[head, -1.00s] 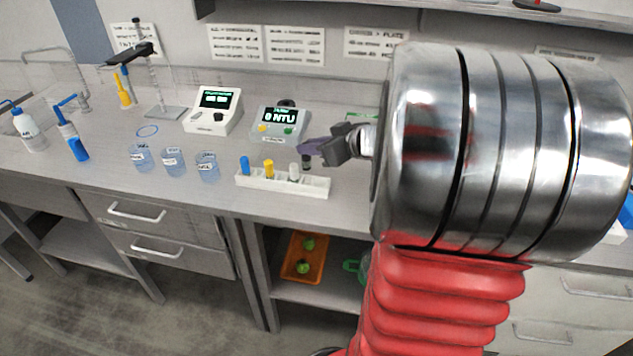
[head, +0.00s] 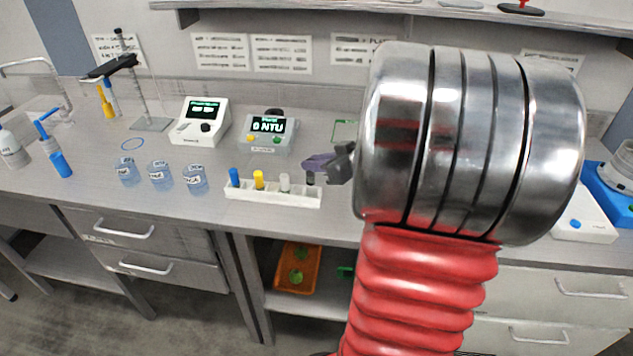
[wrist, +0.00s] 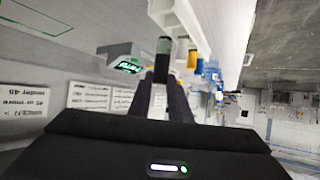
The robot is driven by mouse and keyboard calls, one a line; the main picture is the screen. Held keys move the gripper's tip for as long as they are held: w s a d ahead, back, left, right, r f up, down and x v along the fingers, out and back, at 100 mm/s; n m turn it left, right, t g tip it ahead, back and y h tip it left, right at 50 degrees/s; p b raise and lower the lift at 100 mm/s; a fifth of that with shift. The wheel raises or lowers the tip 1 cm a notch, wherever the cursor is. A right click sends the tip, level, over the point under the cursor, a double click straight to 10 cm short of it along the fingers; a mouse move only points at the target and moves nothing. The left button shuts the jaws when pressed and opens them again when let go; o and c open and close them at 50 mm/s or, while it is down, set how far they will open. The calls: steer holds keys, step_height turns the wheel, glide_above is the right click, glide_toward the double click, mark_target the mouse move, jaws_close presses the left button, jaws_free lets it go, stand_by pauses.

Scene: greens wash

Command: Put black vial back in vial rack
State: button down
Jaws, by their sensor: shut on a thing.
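The white vial rack (head: 272,196) sits near the front of the bench with a blue-capped (head: 234,177), a yellow-capped (head: 259,180) and a white-capped vial (head: 285,183) in a row. My gripper (head: 320,162) is at the rack's right end, shut on the black vial (head: 310,179). The black vial appears upright at the rack's rightmost part; I cannot tell whether its lower end is inside a slot. In the wrist view, the dark vial (wrist: 163,47) shows beyond my fingertips (wrist: 166,82), beside the white rack (wrist: 182,14).
The turbidity meter (head: 266,133) reading 0 NTU stands behind the rack, with another white meter (head: 201,122) to its left. Several labelled beakers (head: 160,174) stand left of the rack. An orange tray (head: 298,270) is on the shelf below.

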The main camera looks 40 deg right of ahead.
steer(key=shift+f, duration=0.9)
steer(key=shift+f, duration=0.1)
steer(key=shift+f, duration=1.8)
steer(key=shift+f, duration=0.1)
steer(key=c, duration=1.6)
jaws_free()
steer(key=shift+c, duration=0.2)
steer(key=shift+s+r, duration=0.4)
steer(key=v, duration=1.1)
